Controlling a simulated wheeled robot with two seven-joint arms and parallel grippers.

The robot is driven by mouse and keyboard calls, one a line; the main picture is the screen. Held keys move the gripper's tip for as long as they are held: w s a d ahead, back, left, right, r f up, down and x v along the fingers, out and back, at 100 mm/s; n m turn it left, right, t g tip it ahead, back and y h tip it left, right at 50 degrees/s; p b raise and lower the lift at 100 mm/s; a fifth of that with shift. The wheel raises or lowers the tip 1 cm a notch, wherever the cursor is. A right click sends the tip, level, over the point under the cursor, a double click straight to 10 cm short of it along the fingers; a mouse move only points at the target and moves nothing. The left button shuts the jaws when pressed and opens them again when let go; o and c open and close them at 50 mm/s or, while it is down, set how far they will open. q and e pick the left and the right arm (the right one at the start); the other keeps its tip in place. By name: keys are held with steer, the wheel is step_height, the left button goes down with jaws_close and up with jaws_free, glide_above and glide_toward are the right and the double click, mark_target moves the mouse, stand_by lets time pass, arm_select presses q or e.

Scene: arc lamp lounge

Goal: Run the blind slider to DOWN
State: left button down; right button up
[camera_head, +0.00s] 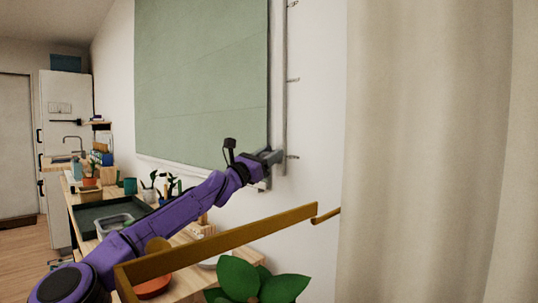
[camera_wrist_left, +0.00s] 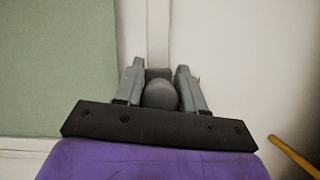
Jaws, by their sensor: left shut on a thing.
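The green blind (camera_head: 203,75) hangs on the wall, its lower edge behind my arm; it also shows at the left of the left wrist view (camera_wrist_left: 55,70). A thin vertical rail (camera_head: 285,60) runs down the wall just right of the blind. My left gripper (camera_head: 272,157) is at the lower part of this rail. In the left wrist view its two grey fingers (camera_wrist_left: 160,85) are shut on a dark rounded slider knob (camera_wrist_left: 160,96) in front of the rail (camera_wrist_left: 158,35). My right gripper is not in view.
A beige curtain (camera_head: 430,150) hangs at the right. A wooden bar (camera_head: 220,241) crosses below my left arm, with a green plant (camera_head: 250,283) in front. A wooden counter (camera_head: 180,285) holds a dark tray (camera_head: 105,212), pots and several small items. A tall white cabinet (camera_head: 62,100) stands far left.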

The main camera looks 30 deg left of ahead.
arm_select(q)
steer(key=shift+w+d+f, duration=0.15)
steer(key=shift+f, duration=0.3)
steer(key=c, duration=0.7)
jaws_free()
steer(key=shift+c, duration=0.2)
steer(key=shift+w+f, duration=0.1)
steer(key=shift+s, duration=0.3)
steer(key=b+v, duration=0.1)
steer(key=v, duration=0.9)
